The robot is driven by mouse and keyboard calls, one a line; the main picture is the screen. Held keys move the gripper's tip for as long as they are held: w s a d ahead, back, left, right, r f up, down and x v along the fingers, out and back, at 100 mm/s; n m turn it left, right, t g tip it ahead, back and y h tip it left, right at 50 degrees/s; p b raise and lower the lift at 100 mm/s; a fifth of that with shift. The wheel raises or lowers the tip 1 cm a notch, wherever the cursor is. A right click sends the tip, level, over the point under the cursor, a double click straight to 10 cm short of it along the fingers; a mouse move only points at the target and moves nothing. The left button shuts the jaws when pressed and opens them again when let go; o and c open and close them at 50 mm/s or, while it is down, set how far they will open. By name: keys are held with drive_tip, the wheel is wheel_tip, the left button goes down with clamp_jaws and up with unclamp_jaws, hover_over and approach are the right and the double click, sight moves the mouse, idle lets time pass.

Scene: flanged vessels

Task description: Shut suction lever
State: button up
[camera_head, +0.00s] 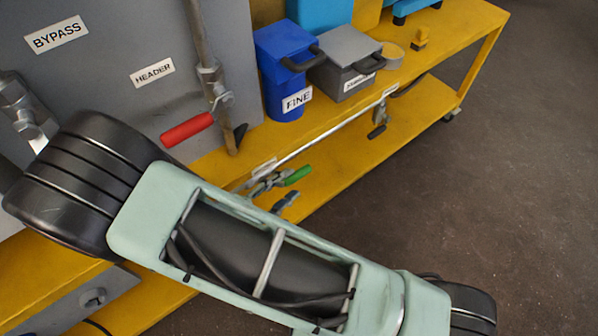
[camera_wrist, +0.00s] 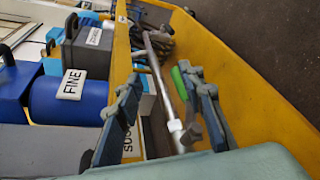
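A green lever handle (camera_head: 297,175) sits on a thin metal pipe (camera_head: 335,131) along the front of the yellow cart. In the wrist view the green handle (camera_wrist: 180,83) shows beside the right finger, partly hidden by it. A white label (camera_wrist: 131,142) beginning "SUC" lies behind the left finger. My gripper (camera_wrist: 164,82) is open, its blue-grey fingers on either side of the pipe. I cannot tell whether a finger touches the handle. In the head view my arm hides most of my gripper; a blue-grey part shows just below the green handle.
A red lever (camera_head: 187,130) sits on an upright pipe by the grey panel with "HEADER" (camera_head: 152,72) and "BYPASS" labels. A blue "FINE" bin (camera_head: 283,75) and a grey bin (camera_head: 345,60) stand on the cart. Open floor (camera_head: 480,190) lies to the right.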

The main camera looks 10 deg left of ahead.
drive_tip(key=n+t+y+b, duration=0.1)
drive_tip(key=n+y, duration=0.1)
approach(298, 175)
drive_tip(key=f, duration=0.2)
drive_tip(key=x, duration=0.3)
drive_tip(key=b+x, duration=0.1)
drive_tip(key=x, duration=0.3)
drive_tip(key=b+x, duration=0.1)
drive_tip(key=x, duration=0.2)
drive_tip(key=shift+w+a+r, duration=0.1)
drive_tip(key=shift+w+r, duration=0.25)
drive_tip(key=shift+w, duration=0.05)
drive_tip(key=shift+c, duration=0.2)
clamp_jaws()
